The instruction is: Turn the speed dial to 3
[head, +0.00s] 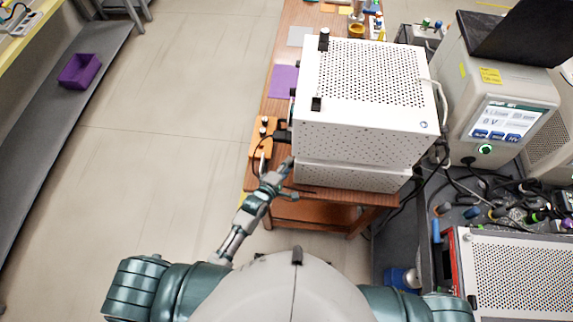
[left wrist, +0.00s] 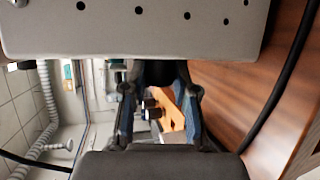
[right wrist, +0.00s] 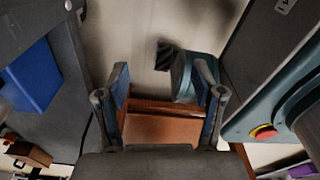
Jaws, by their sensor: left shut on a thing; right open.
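A white perforated machine (head: 365,75) stands on the wooden table, stacked on a lower white unit (head: 350,177). My left gripper (head: 284,171) is at the near left corner of the lower unit, by its left side. In the left wrist view, a dark rounded part, which looks like a dial, sits between the fingers (left wrist: 160,100), and the gripper is shut on it. Its markings and setting are hidden. The machine's left face is turned away in the head view. My right gripper (right wrist: 164,95) is open and empty in the right wrist view, and out of sight in the head view.
An orange block with metal fittings (head: 262,138) and a purple sheet (head: 284,80) lie on the table (head: 292,35) left of the machine. Dark cables run close by the left gripper. Another instrument with a screen (head: 505,115) stands at right.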

